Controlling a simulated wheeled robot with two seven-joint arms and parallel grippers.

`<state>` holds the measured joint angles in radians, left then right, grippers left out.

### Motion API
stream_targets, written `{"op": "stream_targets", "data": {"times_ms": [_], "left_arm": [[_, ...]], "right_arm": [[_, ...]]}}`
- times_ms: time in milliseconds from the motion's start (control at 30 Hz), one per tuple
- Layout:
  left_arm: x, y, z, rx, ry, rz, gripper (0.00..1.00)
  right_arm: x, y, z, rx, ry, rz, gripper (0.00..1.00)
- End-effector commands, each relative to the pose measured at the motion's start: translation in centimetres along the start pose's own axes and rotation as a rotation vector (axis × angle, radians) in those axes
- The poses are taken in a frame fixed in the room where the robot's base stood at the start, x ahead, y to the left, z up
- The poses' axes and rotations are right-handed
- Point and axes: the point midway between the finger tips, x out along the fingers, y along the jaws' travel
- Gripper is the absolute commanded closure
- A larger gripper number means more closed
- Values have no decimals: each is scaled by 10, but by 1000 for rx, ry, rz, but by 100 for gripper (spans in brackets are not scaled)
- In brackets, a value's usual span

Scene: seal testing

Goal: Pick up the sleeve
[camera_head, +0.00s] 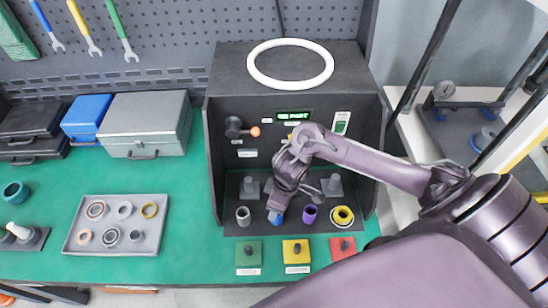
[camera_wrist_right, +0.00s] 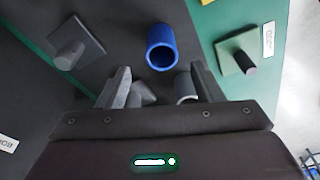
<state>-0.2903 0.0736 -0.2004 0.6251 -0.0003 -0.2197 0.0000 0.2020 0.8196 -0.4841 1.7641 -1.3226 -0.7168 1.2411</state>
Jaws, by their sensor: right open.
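A blue hollow sleeve (camera_wrist_right: 161,50) shows in the right wrist view, just beyond my right gripper's fingertips (camera_wrist_right: 160,72) and roughly centred between them. The fingers are apart and hold nothing. In the head view, only part of the blue sleeve (camera_head: 277,216) shows below my right gripper (camera_head: 281,203), which points down into the dark test box. A grey sleeve (camera_head: 243,216) stands to the left of it, and a purple sleeve (camera_head: 309,214) to the right. My left gripper is in neither view.
The dark test box (camera_head: 213,160) has walls on both sides. Grey posts on plates (camera_head: 249,186) stand behind the sleeves. A yellow ringed part (camera_head: 343,216) is at right. Green (camera_head: 248,258), yellow (camera_head: 296,256) and red (camera_head: 343,251) pads lie in front. A tray of rings (camera_head: 75,245) is left.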

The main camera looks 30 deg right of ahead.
Motion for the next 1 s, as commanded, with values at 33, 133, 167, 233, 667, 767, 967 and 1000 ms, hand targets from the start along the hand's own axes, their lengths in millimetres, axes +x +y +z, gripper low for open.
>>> {"op": "stream_targets", "data": {"times_ms": [33,133,167,233,667,767,967,1000], "left_arm": [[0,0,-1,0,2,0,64],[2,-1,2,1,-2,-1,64],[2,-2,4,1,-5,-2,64],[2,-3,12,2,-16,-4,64],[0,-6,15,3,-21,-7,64],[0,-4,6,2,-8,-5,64],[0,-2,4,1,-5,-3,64],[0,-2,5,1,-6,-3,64]], "right_arm": [[1,1,4,2,-12,-3,40],[10,1,6,6,-19,-6,40],[14,2,5,7,-18,-6,40],[22,2,5,7,-17,-5,40],[75,5,7,3,-15,-2,40],[77,5,6,3,-13,-1,40],[76,5,6,3,-13,-1,46],[76,5,6,3,-13,0,51]]}}
